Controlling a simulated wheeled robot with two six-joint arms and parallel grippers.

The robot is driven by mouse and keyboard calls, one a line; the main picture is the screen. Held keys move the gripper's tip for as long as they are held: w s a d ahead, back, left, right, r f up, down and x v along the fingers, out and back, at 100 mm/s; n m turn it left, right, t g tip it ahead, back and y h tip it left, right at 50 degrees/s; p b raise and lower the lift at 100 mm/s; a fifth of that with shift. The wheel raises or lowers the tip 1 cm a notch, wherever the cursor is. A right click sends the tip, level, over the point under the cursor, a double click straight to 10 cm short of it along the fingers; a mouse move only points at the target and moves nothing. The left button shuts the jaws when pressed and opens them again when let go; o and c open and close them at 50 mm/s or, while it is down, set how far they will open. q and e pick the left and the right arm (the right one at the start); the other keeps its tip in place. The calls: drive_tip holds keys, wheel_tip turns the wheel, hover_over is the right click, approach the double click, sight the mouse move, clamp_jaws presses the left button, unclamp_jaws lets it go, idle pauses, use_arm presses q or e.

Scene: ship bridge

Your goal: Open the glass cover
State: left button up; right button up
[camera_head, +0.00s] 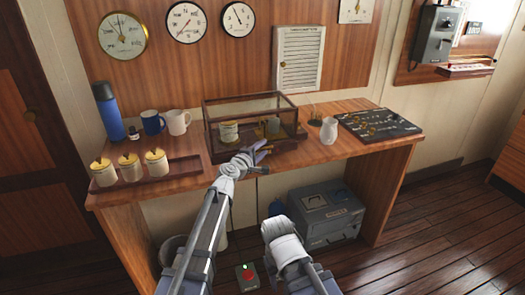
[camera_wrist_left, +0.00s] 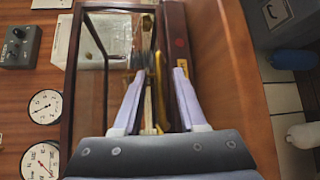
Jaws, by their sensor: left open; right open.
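The glass cover (camera_head: 251,102) is a clear box with a dark wooden frame, standing on a dark base on the desk. It looks closed, with a white cup (camera_head: 229,132) and other small items showing through the glass. My left gripper (camera_head: 262,153) is open at the front of the case, by its lower front edge. In the left wrist view its two pale fingers (camera_wrist_left: 153,88) are spread, with the cover's dark frame (camera_wrist_left: 68,95) to their left; whether they touch it I cannot tell. My right gripper (camera_head: 277,212) is low in front of the desk, away from the cover; its fingers are hard to make out.
A tray (camera_head: 178,181) with several lidded cups, a blue bottle (camera_head: 108,112) and two mugs stand left of the case. A white jug (camera_head: 329,131) and a dark board (camera_head: 379,125) stand right. A grey box (camera_head: 327,213) sits under the desk (camera_head: 345,151).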

use_arm(q)
drive_tip(key=shift+w+d, duration=0.1)
drive_tip(key=shift+w, duration=0.05)
clamp_jaws()
idle(1.4)
